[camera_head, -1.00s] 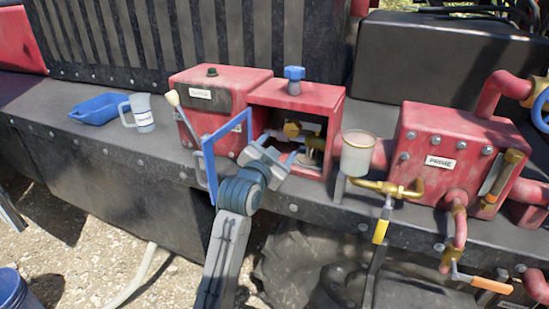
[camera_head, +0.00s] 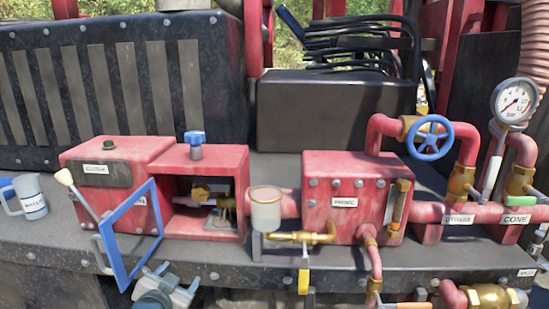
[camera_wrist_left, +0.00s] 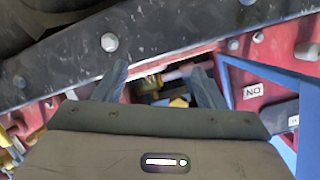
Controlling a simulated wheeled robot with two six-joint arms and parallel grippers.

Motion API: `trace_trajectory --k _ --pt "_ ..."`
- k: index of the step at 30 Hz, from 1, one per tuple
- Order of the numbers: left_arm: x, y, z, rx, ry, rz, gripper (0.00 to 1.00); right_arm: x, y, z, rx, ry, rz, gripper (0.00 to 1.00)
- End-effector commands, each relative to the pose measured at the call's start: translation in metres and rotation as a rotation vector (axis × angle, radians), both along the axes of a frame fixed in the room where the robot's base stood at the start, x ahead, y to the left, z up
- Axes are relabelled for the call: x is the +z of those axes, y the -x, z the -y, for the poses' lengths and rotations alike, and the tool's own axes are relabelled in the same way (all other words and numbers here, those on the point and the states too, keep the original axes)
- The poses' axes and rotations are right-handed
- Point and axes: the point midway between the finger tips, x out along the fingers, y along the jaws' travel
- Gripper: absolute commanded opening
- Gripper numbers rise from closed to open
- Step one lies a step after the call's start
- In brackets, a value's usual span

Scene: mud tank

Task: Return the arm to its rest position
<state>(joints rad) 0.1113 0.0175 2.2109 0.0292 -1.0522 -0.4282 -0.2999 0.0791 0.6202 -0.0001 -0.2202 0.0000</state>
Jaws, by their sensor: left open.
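My left gripper (camera_head: 168,280) is at the bottom of the head view, low in front of the black ledge. Its two fingers are apart with nothing between them. It also shows in the left wrist view (camera_wrist_left: 160,78), pointing towards the open red housing. My left arm below the wrist is out of the head view. My right gripper is in neither view.
A blue-framed door (camera_head: 153,212) stands open from the red housing (camera_head: 243,163), just above my left gripper. A white-knobbed lever (camera_head: 64,177) is beside it. A clear cup (camera_head: 266,210), the red pump box (camera_head: 322,165) and a pressure gauge (camera_head: 514,102) stand further right.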

Motion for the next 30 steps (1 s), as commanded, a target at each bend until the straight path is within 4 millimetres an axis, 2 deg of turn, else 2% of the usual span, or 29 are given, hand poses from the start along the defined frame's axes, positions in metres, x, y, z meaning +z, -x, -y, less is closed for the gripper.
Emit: trace_trajectory --k 1,3,5,6,9,15,24,25,30 --pt "-0.033 0.026 -0.003 0.014 0.020 -0.093 0.64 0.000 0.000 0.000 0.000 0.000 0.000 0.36" --pt "-0.071 0.060 -0.007 0.040 0.052 -0.213 0.64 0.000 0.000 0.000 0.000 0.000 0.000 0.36" --pt "-0.099 0.092 -0.011 0.066 0.078 -0.314 0.64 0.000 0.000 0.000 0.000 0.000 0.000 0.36" --pt "-0.116 0.114 -0.013 0.086 0.094 -0.380 0.64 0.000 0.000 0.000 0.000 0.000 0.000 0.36" --pt "-0.148 0.165 -0.018 0.132 0.124 -0.523 0.64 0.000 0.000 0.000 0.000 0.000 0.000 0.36" --pt "-0.183 0.240 -0.024 0.211 0.157 -0.720 0.64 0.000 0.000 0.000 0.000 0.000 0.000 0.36" --pt "-0.204 0.326 -0.031 0.312 0.179 -0.930 0.64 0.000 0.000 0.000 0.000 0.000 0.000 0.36" --pt "-0.210 0.328 -0.031 0.319 0.181 -0.941 0.64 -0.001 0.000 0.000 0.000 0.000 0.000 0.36" --pt "-0.257 0.311 -0.035 0.322 0.182 -0.950 0.64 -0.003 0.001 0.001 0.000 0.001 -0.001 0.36"
